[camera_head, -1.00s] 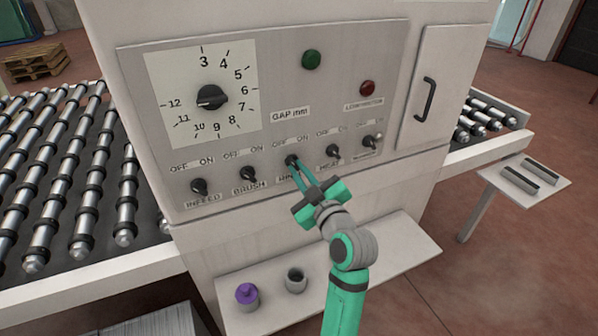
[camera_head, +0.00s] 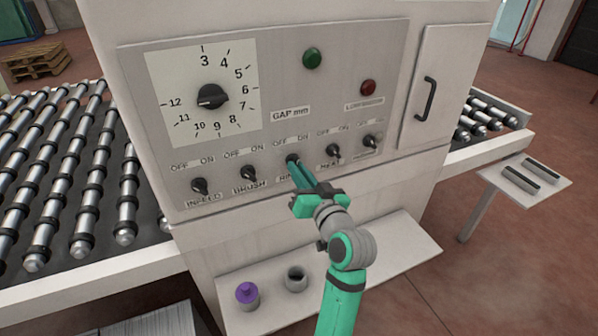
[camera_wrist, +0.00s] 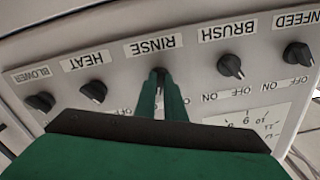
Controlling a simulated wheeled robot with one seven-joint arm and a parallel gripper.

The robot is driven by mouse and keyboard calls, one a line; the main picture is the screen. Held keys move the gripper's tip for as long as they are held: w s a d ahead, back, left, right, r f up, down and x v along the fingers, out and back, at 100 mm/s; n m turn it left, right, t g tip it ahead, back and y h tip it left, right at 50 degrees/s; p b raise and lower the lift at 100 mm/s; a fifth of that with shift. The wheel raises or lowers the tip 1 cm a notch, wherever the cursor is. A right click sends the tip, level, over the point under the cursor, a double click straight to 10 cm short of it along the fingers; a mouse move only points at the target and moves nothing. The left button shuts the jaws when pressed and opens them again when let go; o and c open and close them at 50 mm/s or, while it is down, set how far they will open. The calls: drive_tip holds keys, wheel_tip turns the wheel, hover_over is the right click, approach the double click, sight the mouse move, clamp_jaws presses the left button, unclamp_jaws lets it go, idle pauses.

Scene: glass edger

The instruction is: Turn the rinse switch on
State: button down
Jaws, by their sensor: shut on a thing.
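The rinse switch (camera_head: 292,160) is a small black knob in the middle of the row on the grey control panel. It also shows in the wrist view (camera_wrist: 159,73), under the upside-down RINSE label (camera_wrist: 153,46). My gripper (camera_head: 295,166) is shut on the rinse switch, with its two green fingers around the knob; they also show in the wrist view (camera_wrist: 161,88). The fingers hide most of the knob, so I cannot tell which way it points. OFF and ON are printed above it in the head view.
The brush switch (camera_head: 249,174) and the heat switch (camera_head: 333,151) sit close on either side. The infeed switch (camera_head: 199,186) and blower switch (camera_head: 371,142) are farther out. A gap dial (camera_head: 211,97), green button (camera_head: 312,58) and red button (camera_head: 368,88) are above. A shelf (camera_head: 390,245) projects below.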

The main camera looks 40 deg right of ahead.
drive_tip(key=shift+m, duration=1.4)
drive_tip(key=shift+a, duration=0.1)
drive_tip(key=c, duration=1.8)
unclamp_jaws()
drive_tip(key=shift+c, duration=0.2)
drive_tip(key=v, duration=1)
drive_tip(key=shift+s, duration=0.35)
drive_tip(key=shift+w+a, duration=0.1)
drive_tip(key=shift+a, duration=0.05)
